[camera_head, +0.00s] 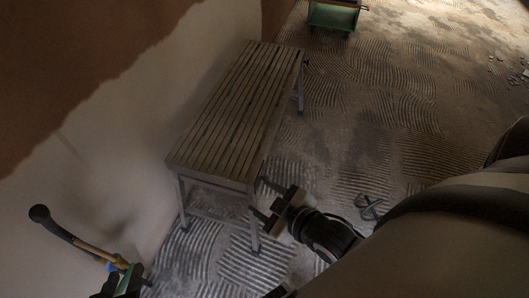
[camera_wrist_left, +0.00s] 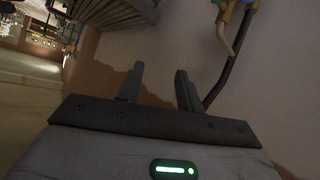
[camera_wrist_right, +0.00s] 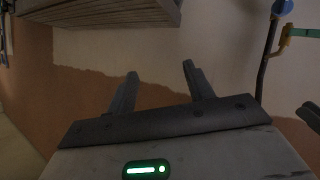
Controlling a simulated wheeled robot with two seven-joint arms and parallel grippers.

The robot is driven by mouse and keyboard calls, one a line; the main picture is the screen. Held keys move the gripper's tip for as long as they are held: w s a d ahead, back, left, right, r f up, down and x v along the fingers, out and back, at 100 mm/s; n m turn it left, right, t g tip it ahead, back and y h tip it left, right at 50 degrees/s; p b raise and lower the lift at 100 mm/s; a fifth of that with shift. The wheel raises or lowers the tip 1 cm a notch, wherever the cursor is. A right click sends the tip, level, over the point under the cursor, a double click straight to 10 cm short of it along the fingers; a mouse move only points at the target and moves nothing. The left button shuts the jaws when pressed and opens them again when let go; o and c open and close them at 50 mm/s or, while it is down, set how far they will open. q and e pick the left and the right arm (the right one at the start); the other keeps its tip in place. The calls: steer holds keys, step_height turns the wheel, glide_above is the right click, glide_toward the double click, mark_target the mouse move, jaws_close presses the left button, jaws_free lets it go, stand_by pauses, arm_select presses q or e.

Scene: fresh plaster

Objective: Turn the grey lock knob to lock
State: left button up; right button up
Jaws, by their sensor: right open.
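I cannot pick out a grey lock knob in any view. At the lower left of the head view, a dark rod with a round black end (camera_head: 40,212) joins a brass-coloured fitting (camera_head: 98,252) by the wall. The rod (camera_wrist_right: 263,75), the fitting (camera_wrist_right: 284,38) and a blue round part (camera_wrist_right: 283,7) show at the right of the right wrist view. The left wrist view shows the rod (camera_wrist_left: 222,78) at upper right. My left gripper (camera_wrist_left: 160,70) is open and empty. My right gripper (camera_head: 265,198) is open and empty beside the bench's near end.
A slatted wooden bench (camera_head: 235,110) with metal legs stands along the plaster wall (camera_head: 110,130). A green object (camera_head: 333,16) stands at the far top. A small dark object (camera_head: 368,206) lies on the ridged floor, right of my right gripper. The floor right of the bench is mostly clear.

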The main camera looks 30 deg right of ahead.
steer(key=w+d+f+n+t+b, duration=0.3)
steer(key=d+f+n+b, duration=0.3)
steer(key=d+f+n, duration=0.25)
steer(key=n+g+y+b, duration=0.2)
steer(key=n+y+b, duration=0.7)
steer(key=n+b, duration=1.45)
glide_toward(264, 178)
arm_select(q)
steer(key=w+d+f+m+t+h+p, duration=0.1)
steer(key=w+d+f+t+h+p, duration=0.2)
steer(key=d+f+t+h, duration=0.2)
steer(key=shift+w+d+h, duration=0.3)
steer(key=shift+d+h, duration=0.05)
steer(key=shift+h, duration=0.25)
arm_select(e)
steer(key=w+a+f+n, duration=0.1)
steer(key=w+a+n, duration=0.3)
steer(key=w, duration=0.1)
steer(key=shift+w+n, duration=0.2)
steer(key=shift+n, duration=0.2)
steer(key=shift+a, duration=0.1)
steer(key=c, duration=1)
